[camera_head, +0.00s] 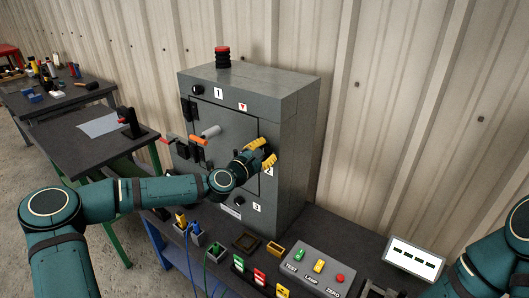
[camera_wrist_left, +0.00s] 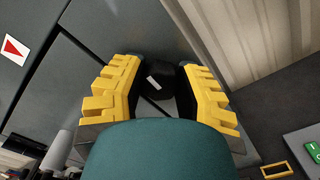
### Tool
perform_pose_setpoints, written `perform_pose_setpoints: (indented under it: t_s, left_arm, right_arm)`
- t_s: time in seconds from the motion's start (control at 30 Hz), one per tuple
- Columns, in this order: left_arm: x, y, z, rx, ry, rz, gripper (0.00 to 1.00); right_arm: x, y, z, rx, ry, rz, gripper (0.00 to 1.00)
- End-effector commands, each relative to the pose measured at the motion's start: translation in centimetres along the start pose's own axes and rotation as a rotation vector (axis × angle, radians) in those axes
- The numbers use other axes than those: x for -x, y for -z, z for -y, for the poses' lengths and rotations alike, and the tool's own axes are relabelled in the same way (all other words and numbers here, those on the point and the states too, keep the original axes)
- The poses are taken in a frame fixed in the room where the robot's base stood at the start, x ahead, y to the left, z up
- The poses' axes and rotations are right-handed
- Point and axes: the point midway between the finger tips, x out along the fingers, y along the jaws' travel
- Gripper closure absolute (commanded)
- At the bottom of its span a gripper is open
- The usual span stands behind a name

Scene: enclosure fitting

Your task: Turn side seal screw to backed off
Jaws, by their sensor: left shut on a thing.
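The grey enclosure (camera_head: 292,120) stands upright on the dark bench, with its door on the front. My left gripper (camera_head: 263,153) is at the right part of the front, just above label 2 (camera_head: 268,171). In the left wrist view its yellow fingers (camera_wrist_left: 157,88) are on both sides of a black round knob (camera_wrist_left: 158,82), which appears to be the seal screw, and they are shut on it. A short white mark shows on the knob. In the head view the gripper hides this knob. My right arm shows at the lower right; its gripper is out of view.
Two more black knobs sit by label 1 (camera_head: 218,93) and label 3 (camera_head: 257,207). A grey button box (camera_head: 318,268) and small bins (camera_head: 246,241) stand on the bench in front. An orange-ended lever (camera_head: 198,140) sticks out left of my left gripper.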

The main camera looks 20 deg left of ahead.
Motion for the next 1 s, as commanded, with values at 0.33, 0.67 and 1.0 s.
perform_pose_setpoints:
  t_s: [0.33, 0.67, 1.0]
  left_arm:
    - [-0.06, -0.37, 0.01, 0.025, 0.001, 0.006, 1.00]
    - [-0.06, -0.34, -0.04, 0.023, 0.000, 0.006, 0.35]
    - [0.17, -0.09, -0.06, 0.024, -0.001, 0.001, 0.35]
  right_arm:
    - [-0.03, 0.03, -0.01, 0.000, 0.000, -0.001, 1.00]
    - [-0.03, 0.03, -0.01, 0.000, 0.000, -0.001, 1.00]
    - [-0.03, 0.02, 0.00, 0.000, 0.000, 0.000, 1.00]
